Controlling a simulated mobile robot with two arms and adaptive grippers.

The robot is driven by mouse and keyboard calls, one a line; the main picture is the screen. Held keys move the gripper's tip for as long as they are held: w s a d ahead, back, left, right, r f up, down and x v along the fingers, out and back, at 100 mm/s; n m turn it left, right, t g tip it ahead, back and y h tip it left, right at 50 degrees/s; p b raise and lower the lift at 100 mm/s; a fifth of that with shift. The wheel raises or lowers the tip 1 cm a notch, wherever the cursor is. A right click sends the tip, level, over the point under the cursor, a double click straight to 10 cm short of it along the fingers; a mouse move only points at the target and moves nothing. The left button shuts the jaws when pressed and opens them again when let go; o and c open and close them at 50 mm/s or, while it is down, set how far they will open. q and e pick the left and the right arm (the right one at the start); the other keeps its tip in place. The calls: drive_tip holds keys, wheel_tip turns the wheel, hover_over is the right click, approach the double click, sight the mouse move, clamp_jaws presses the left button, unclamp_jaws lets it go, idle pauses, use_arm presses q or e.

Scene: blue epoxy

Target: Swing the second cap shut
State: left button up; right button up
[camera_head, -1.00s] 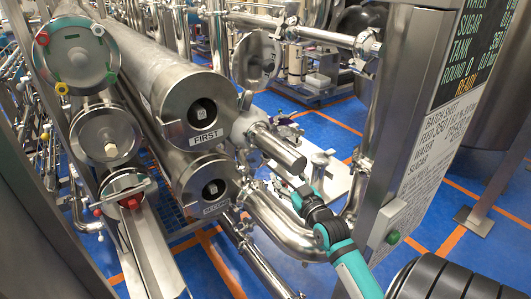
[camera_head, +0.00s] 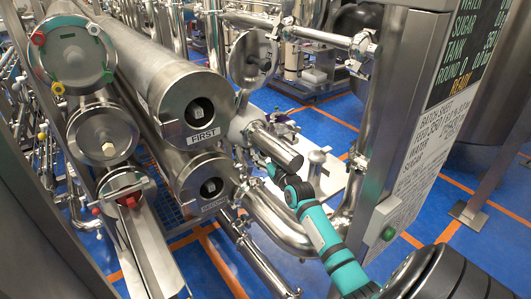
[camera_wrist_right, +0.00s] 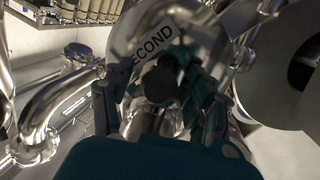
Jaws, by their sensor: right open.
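The second housing (camera_head: 207,180) is a steel cylinder end below the one labelled FIRST (camera_head: 195,108). Its round mouth faces me and stands uncovered, with a dark centre and a pale fitting. The label ending in "ECOND" (camera_wrist_right: 152,52) shows on shiny steel in the right wrist view. An open round cap (camera_head: 251,58) stands at the upper right of the first housing; I cannot clearly make out the second cap. My right gripper (camera_head: 272,171) is beside the second housing, right of its mouth. In the wrist view its fingers (camera_wrist_right: 163,100) are apart, with a dark round shape between them, contact unclear.
A thick steel pipe end (camera_head: 278,148) juts out just above my right gripper. A curved steel pipe (camera_head: 275,218) runs below it. A steel cabinet post (camera_head: 400,130) stands to the right. Blue floor (camera_head: 330,115) shows between the equipment.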

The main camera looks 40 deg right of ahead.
drive_tip(key=c, duration=1.1)
drive_tip(key=shift+w+f, duration=0.1)
clamp_jaws()
drive_tip(key=shift+a, duration=0.1)
